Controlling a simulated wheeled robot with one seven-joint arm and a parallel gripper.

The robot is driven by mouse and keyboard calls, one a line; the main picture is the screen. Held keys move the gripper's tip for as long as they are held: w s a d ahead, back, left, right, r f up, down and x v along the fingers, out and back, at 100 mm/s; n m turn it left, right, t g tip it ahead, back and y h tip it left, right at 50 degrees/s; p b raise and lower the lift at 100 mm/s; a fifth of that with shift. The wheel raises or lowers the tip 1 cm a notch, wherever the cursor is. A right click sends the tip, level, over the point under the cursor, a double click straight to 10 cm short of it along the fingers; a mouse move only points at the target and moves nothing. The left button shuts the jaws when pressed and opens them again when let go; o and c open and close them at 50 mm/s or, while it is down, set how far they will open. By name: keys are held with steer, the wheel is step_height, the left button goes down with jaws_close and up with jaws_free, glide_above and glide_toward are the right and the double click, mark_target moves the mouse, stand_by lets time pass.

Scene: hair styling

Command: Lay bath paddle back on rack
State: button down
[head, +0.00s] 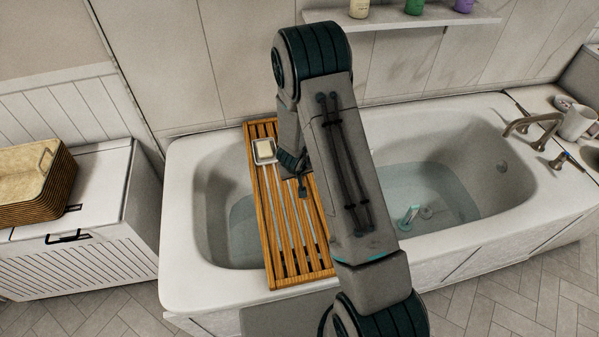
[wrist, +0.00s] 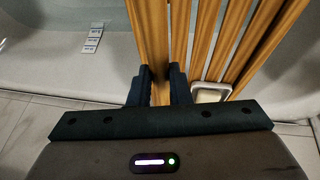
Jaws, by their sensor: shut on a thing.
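The slatted wooden rack (head: 285,272) lies across the bathtub, left of its middle. My gripper (wrist: 160,87) is at the rack's far right side, beside the soap dish; in the head view my arm hides the fingertips. In the wrist view the fingers are shut on a long brown wooden strip (wrist: 151,35), running alongside the rack's slats. I cannot tell whether this strip is the bath paddle or the rack's outer edge. No separate paddle shape can be made out on the rack.
A soap dish (head: 265,151) with pale soap sits on the rack's far left. The bathtub (head: 185,285) holds water, with a small teal-and-white object (head: 410,214) in it. A shelf (head: 400,21) with bottles hangs above. A hamper (head: 85,262) with a basket (head: 38,185) stands left.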

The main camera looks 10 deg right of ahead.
steer(key=shift+f+b, duration=2.75)
steer(key=shift+f, duration=0.85)
steer(key=c, duration=1.3)
jaws_free()
steer(key=shift+o, duration=0.2)
steer(key=p+v, duration=0.4)
steer(key=v, duration=1)
steer(key=shift+p, duration=0.35)
steer(key=shift+w+d, duration=0.1)
